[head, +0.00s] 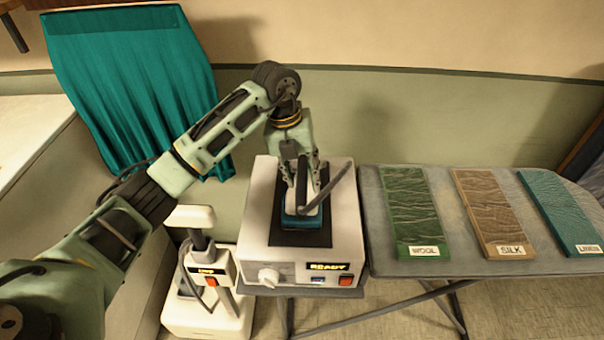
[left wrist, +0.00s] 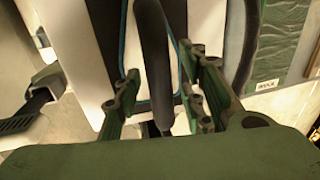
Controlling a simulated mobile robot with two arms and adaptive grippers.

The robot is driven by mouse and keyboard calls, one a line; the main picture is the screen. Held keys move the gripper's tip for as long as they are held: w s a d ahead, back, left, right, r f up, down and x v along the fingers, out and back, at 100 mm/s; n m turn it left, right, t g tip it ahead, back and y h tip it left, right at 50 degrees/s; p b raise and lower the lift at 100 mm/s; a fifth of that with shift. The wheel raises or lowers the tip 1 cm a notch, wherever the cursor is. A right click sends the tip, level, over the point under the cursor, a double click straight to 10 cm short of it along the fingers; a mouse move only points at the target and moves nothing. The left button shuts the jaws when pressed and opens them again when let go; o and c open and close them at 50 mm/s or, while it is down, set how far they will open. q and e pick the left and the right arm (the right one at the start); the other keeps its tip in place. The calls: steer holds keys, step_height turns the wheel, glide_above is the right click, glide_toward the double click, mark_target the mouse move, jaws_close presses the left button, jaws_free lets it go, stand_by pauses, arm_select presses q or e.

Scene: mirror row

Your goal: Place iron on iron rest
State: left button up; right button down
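The iron (head: 302,219) has a teal base, a white upper body and a dark handle. It sits on the dark pad on top of the iron rest (head: 258,232), a white box with a knob and a READY display. My left gripper (head: 302,178) comes down over the iron from above, its fingers on either side of the handle. In the left wrist view the handle (left wrist: 152,50) lies between the fingers (left wrist: 160,100), with visible gaps, so the gripper looks open. My right gripper is not in view.
To the right, an ironing board (head: 440,247) carries green wool, brown silk and teal linen samples. A white steamer-like unit (head: 207,318) stands left of the rest. A teal cloth (head: 130,85) hangs on the wall behind my left arm. A dark cord rises from the iron.

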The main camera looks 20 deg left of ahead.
arm_select(q)
steer(key=shift+r, duration=0.1)
steer(key=shift+w+a+r, duration=0.1)
steer(key=shift+r, duration=0.2)
step_height(320, 180, up, 11)
steer(key=a+b, duration=0.2)
steer(key=b, duration=0.1)
steer(key=shift+s, duration=0.4)
